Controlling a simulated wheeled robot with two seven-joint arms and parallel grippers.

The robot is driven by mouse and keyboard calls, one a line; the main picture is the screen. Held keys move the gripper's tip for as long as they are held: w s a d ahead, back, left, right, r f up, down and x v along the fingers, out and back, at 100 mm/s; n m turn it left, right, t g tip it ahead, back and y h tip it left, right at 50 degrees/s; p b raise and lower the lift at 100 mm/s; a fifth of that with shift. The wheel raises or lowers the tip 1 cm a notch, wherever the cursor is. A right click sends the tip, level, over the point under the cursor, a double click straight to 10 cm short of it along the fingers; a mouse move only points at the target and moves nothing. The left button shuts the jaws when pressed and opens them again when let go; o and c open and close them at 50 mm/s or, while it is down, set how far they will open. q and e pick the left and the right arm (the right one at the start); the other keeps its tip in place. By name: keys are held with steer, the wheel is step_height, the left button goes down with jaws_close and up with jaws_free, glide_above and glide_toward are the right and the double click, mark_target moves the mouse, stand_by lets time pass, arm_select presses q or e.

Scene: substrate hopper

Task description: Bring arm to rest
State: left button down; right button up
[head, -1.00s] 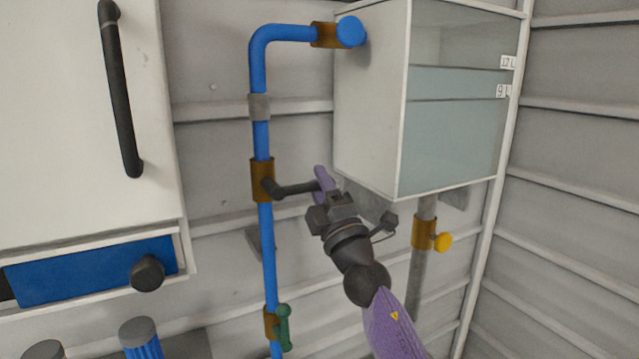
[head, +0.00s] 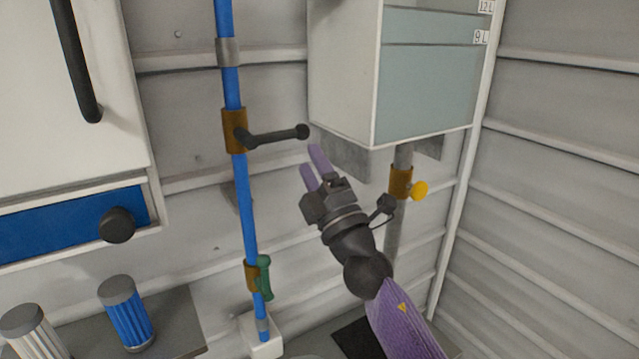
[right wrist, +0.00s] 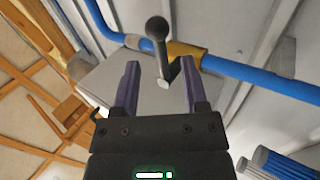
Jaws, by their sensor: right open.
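My right gripper (head: 313,167) is open and empty, with two purple fingers pointing up and left in the head view. It is below and right of the black lever handle (head: 278,136), which sticks out from a brass valve (head: 235,131) on the blue pipe. A gap shows between the fingers and the lever in the head view. In the right wrist view, the lever (right wrist: 157,50) shows between and beyond the open fingers (right wrist: 161,88). My left gripper is not in view.
The hopper tank (head: 345,85) with level labels hangs just above the right gripper. A yellow-handled valve (head: 419,190) is on the grey pipe below it. A green handle (head: 264,277) sits low on the blue pipe. A cabinet (head: 70,110) and filter cartridges (head: 127,314) are at left.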

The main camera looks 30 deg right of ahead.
steer(key=v, duration=0.3)
steer(key=shift+s+f+b, duration=0.1)
steer(key=shift+s+b, duration=0.05)
steer(key=shift+b, duration=0.15)
steer(key=shift+f, duration=0.1)
